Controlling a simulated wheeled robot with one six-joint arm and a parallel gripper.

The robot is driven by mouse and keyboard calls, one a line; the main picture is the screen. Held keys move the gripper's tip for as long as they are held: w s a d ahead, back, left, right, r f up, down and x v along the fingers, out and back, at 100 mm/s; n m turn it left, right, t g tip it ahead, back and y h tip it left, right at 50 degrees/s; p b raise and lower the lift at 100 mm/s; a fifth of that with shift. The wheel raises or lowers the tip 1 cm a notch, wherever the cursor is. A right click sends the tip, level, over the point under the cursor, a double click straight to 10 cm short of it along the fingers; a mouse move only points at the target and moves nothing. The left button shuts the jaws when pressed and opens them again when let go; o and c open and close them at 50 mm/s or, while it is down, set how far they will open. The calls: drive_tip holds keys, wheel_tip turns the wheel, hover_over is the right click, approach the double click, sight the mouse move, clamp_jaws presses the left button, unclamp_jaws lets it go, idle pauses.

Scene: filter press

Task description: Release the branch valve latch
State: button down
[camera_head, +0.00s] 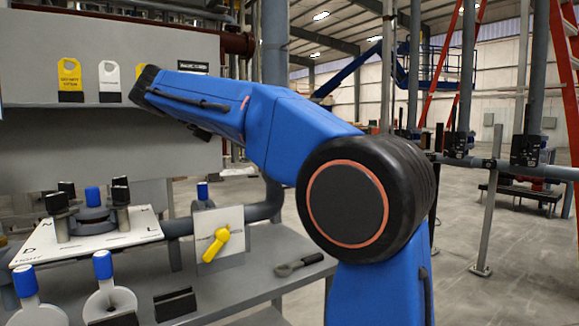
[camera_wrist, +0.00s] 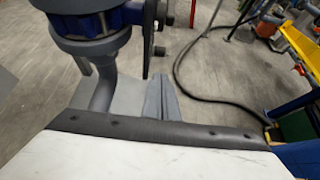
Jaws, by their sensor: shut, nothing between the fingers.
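In the wrist view my gripper (camera_wrist: 162,88) shows as two grey fingers close together, shut and empty. A blue and grey flanged valve body (camera_wrist: 92,25) stands to the left of the fingers, with a grey pipe elbow (camera_wrist: 102,90) below it. A dark upright plate (camera_wrist: 155,35) with dark knobs is just beyond the fingertips. In the head view a yellow lever (camera_head: 216,243) is tilted on a white plate (camera_head: 225,222) at the grey pipe. I cannot tell which part is the branch valve latch. My fingers are not discernible in the head view.
A lettered white panel (camera_head: 95,240) with dark and blue-capped posts stands left of the lever. A grey bench (camera_head: 255,268) carries a wrench-like tool (camera_head: 297,265). Yellow (camera_head: 70,75) and white (camera_head: 109,75) tags hang above. A black hose (camera_wrist: 180,75) lies on the floor.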

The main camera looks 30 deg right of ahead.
drive_tip(key=r+x, duration=0.1)
drive_tip(key=x, duration=1.3)
drive_tip(key=shift+d, duration=0.25)
